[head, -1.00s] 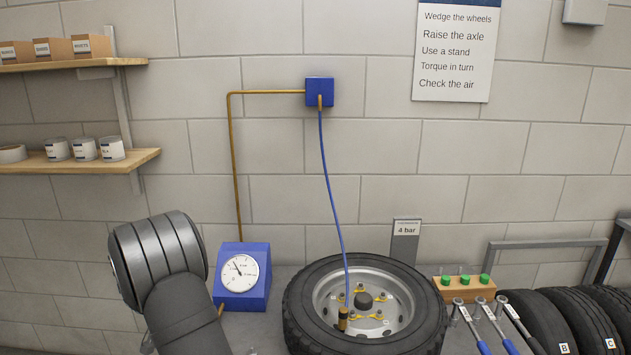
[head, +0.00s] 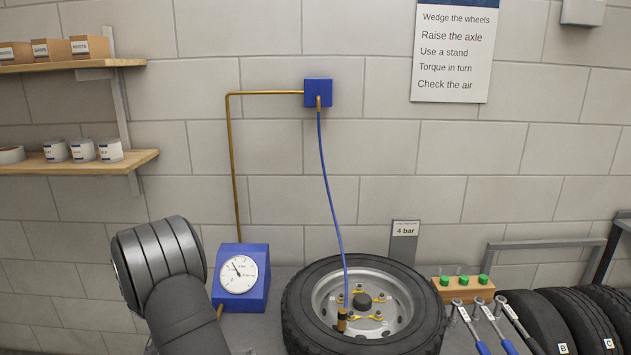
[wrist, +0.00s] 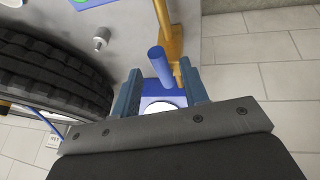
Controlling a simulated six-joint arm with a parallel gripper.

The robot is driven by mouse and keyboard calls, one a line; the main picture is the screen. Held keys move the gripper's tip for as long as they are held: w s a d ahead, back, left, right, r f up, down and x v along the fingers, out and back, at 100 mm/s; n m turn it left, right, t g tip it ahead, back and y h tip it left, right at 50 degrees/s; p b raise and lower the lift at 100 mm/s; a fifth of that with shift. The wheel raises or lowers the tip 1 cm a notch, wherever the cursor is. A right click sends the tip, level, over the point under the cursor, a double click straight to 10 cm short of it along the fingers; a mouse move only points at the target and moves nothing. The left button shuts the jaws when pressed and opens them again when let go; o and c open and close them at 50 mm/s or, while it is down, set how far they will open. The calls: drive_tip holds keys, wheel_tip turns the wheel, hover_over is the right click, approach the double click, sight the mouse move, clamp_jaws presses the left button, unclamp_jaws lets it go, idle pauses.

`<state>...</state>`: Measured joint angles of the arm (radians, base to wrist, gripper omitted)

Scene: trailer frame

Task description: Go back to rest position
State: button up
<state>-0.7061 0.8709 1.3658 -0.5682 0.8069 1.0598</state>
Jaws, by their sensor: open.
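My gripper (wrist: 160,70) shows in the wrist view, with its two blue-grey fingers apart. A short blue cylinder (wrist: 158,60) appears between the fingertips in the picture; I cannot tell whether anything touches it. Beyond the fingers is the blue gauge box (wrist: 150,98), partly hidden by my gripper. In the head view the gauge box (head: 258,290) stands on the grey surface, its dial facing out. My arm is at the lower left there, and the gripper is out of that picture.
A tyre on its wheel (head: 300,320) lies right of the gauge box, with a brass fitting (head: 342,318) on a blue hose (head: 328,190). A brass pipe (head: 234,170) runs up the wall. Blue-handled wrenches (head: 484,325) and more tyres (head: 590,320) are at right. Shelves (head: 120,158) are at upper left.

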drive_tip(key=v, duration=1.6)
drive_tip(key=x, duration=1.8)
drive_tip(key=shift+w+d+f, duration=0.1)
drive_tip(key=shift+d+f, duration=0.05)
drive_tip(key=shift+d+n+y, duration=0.4)
drive_tip(key=shift+d+n, duration=0.05)
drive_tip(key=shift+n, duration=0.55)
